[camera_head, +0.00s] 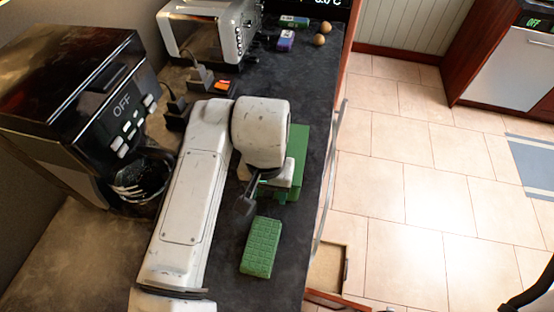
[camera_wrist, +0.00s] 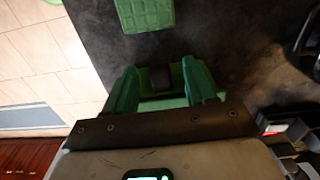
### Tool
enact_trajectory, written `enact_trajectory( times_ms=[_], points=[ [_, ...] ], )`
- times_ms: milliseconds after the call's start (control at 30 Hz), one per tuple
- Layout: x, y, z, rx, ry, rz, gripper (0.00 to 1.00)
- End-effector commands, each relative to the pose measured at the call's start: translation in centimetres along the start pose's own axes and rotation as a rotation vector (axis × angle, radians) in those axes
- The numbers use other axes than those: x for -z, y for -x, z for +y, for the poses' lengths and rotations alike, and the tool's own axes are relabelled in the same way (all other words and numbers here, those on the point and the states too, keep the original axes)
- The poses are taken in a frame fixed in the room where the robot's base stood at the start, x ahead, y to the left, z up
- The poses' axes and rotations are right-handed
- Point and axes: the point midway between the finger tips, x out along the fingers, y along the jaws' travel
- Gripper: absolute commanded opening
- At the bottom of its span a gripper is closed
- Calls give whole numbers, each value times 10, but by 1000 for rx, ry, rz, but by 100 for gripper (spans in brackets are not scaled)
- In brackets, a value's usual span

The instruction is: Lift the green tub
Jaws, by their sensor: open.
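The green tub (camera_head: 299,150) stands on the dark counter, mostly hidden beneath my wrist and hand in the head view. My gripper (camera_head: 250,198) is open, low over the near side of the tub. One dark finger shows near the tub's near edge; the other is hidden. I cannot tell whether a finger touches the tub.
A green ridged block (camera_head: 260,248) lies on the counter nearer me. A black coffee maker (camera_head: 85,105) stands left, a toaster oven (camera_head: 212,32) behind. Small boxes and two round brown things lie at the back. A drawer (camera_head: 328,268) is open below the counter's right edge.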

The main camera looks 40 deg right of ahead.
Motion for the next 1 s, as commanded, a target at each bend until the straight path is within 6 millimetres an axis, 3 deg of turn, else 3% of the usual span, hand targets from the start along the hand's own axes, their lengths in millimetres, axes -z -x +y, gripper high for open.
enact_trajectory(
  times_ms=[167,400,1000],
  points=[
    [0,-16,0,0,2,-1,55],
    [0,-17,0,1,0,0,55],
    [0,-17,0,1,0,0,0]
  ],
)
